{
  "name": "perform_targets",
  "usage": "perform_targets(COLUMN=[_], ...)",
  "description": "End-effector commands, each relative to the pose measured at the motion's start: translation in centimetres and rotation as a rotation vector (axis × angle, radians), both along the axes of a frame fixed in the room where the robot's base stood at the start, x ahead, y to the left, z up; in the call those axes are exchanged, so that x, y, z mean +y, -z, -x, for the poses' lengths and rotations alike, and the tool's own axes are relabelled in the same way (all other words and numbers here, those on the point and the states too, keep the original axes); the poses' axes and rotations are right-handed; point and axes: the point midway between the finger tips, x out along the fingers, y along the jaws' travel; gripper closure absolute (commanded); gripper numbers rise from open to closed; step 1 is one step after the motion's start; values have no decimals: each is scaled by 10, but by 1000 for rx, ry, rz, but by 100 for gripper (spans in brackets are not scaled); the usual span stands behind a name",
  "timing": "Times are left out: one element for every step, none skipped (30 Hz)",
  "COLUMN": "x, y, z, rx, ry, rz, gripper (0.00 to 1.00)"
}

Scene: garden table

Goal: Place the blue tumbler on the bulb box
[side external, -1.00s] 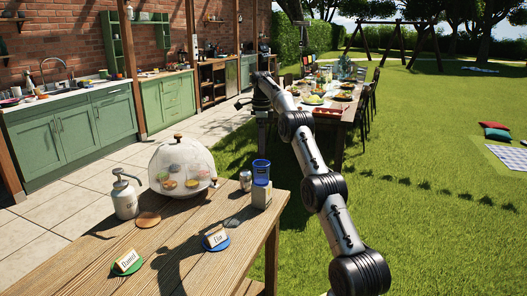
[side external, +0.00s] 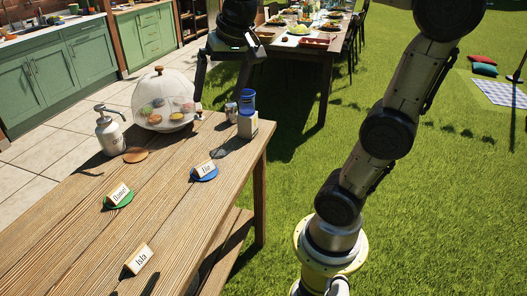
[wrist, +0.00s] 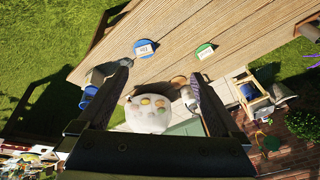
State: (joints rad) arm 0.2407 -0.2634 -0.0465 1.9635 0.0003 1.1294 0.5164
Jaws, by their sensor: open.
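The blue tumbler (side external: 248,103) stands upright on top of a pale box (side external: 247,127), which looks like the bulb box, at the far right corner of the wooden table in the side view. My gripper (side external: 219,95) is open and empty, with its fingers pointing down, left of the tumbler and above the far table edge. I cannot tell whether a finger touches anything. In the wrist view my gripper (wrist: 159,70) has its fingers spread wide. The blue tumbler (wrist: 89,94) shows there outside the left finger, partly hidden.
A glass dome (side external: 165,100) over several pastries and a pump bottle (side external: 109,134) stand left of the gripper. A small can (side external: 231,112) is beside the box. Name cards on coasters, one blue (side external: 205,174), one green (side external: 119,201), lie nearer. Open wood lies between.

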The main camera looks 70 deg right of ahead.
Motion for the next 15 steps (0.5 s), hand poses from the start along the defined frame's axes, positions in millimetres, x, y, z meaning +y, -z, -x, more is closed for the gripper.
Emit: perform_targets(x=[16,24,33,40,45,51,55,58,62,64,66,67,68,69,69], y=[9,15,24,30,37,46,53,59,67,72,76,81,84,86,88], z=[21,31,45,55,64,76,84,91,99,104,108,113,115,117,119], rx=[-15,-24,-36,-43,-53,-63,-70,-77,-83,-89,-95,-99,-101,-104,-107], ry=[-105,-169,-251,-309,-364,-434,-480,-523,-574,-605,-632,-663,-680,-693,-705], rz=[29,49,74,91,110,132,148,162,180,191,202,212,219,224,229], gripper=[0,0,0,0,0,0,0,0,0,0,0,0,0,0,0])
